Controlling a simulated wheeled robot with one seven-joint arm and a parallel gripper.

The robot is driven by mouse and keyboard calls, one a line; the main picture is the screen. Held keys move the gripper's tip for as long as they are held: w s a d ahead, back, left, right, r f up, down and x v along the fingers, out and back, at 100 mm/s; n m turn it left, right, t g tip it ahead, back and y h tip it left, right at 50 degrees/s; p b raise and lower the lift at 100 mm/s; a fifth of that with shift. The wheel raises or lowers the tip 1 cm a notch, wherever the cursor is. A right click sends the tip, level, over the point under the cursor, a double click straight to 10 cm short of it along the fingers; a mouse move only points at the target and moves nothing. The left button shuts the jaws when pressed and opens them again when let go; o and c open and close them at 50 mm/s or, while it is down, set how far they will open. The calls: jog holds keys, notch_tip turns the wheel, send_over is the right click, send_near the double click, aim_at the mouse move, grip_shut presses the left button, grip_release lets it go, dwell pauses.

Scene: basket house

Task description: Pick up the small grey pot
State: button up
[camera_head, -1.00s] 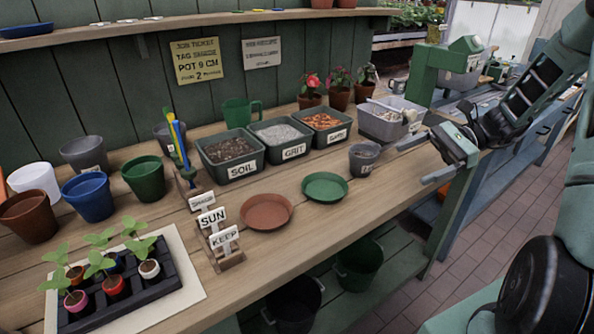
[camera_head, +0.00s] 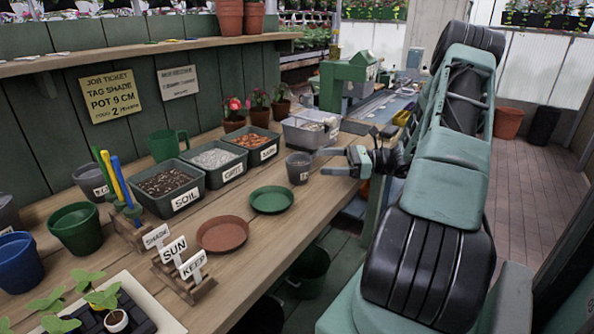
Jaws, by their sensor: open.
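A small grey pot (camera_head: 298,168) with a pale label stands upright on the wooden bench, right of the green saucer and in front of the grey tub. My gripper (camera_head: 324,162) is just to the right of this pot, low over the bench, with its fingers pointing left toward it. The fingers are apart with nothing between them. I cannot tell whether a fingertip touches the pot. Another grey pot (camera_head: 91,182), also labelled, stands at the left behind the green pot.
The green saucer (camera_head: 271,200) and terracotta saucer (camera_head: 222,235) lie left of the grey pot. The grey tub (camera_head: 309,133) and labelled bins of soil (camera_head: 166,187), grit and bark-like chips stand behind.

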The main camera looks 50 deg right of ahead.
aim_at(298, 161)
jog(key=p+x, duration=0.1)
jog(key=x, duration=0.7)
jog(key=shift+w+a, duration=0.2)
jog(key=shift+a, duration=0.25)
jog(key=c, duration=1.1)
